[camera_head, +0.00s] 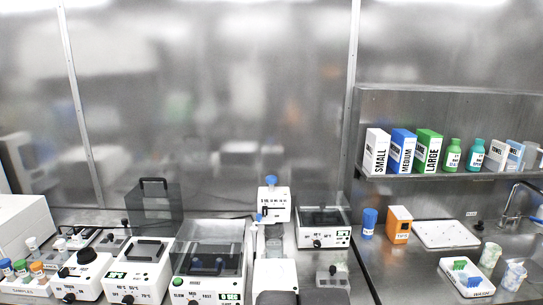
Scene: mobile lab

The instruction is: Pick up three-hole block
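I cannot make out a three-hole block for certain. A small pale grey block-like item (333,278) with a dark mark on top stands at the bottom centre-right, but I cannot see whether it has holes. My gripper does not show clearly in this view, so its state and distance from anything cannot be seen.
White bench devices (140,270) crowd the left and centre. A sample rack (25,288) holds coloured-cap tubes at far left. On the right are a blue container (369,222), an orange box (399,225), an empty white tray (447,234) and a shelf (460,173) of boxes and bottles.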

